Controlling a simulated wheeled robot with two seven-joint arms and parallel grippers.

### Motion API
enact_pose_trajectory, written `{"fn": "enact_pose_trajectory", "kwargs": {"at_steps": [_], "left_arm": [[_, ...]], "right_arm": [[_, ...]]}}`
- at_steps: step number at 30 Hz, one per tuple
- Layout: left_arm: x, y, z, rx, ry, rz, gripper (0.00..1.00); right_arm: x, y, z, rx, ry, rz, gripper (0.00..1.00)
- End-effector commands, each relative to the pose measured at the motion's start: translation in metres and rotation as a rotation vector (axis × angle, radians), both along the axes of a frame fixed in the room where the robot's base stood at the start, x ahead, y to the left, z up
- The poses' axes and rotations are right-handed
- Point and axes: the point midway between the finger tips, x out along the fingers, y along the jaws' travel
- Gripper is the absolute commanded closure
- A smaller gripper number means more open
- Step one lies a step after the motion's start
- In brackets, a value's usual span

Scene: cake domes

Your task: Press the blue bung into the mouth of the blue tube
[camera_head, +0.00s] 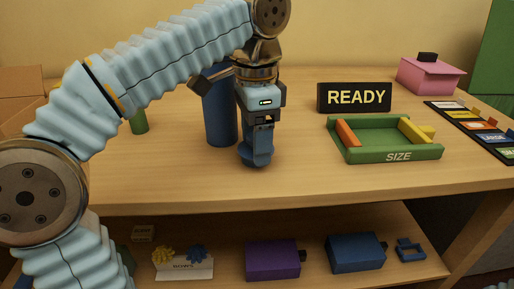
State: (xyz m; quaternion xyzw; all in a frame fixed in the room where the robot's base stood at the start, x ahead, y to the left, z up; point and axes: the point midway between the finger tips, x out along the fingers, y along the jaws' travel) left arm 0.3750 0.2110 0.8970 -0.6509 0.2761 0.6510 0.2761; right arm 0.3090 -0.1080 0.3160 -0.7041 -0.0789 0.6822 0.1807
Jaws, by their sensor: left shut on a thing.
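A tall dark blue tube (220,115) stands upright on the table, left of centre. My left gripper (257,150) points down just right of the tube and nearer the camera. It is shut on a blue piece, which looks like the blue bung (257,158), low over the table. I cannot tell whether the piece touches the table. My right gripper is not in view.
A green tray marked SIZE (394,155) and a black READY sign (355,97) stand to the right. A pink box (430,77) is at the back right. A green cylinder (138,122) stands left of the tube. The shelf below holds purple (272,261) and blue (355,253) boxes.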

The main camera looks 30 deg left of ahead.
Motion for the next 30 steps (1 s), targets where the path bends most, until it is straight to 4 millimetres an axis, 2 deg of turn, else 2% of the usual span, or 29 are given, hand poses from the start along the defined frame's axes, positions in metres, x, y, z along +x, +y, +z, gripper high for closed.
{"fn": "enact_pose_trajectory", "kwargs": {"at_steps": [22, 30], "left_arm": [[0.000, 0.000, 0.024, 0.000, 0.000, 0.000, 0.70], [0.000, 0.000, 0.055, 0.000, -0.001, 0.000, 0.70]], "right_arm": [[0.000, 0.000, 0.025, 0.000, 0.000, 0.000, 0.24], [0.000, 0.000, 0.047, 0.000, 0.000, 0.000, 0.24]]}}
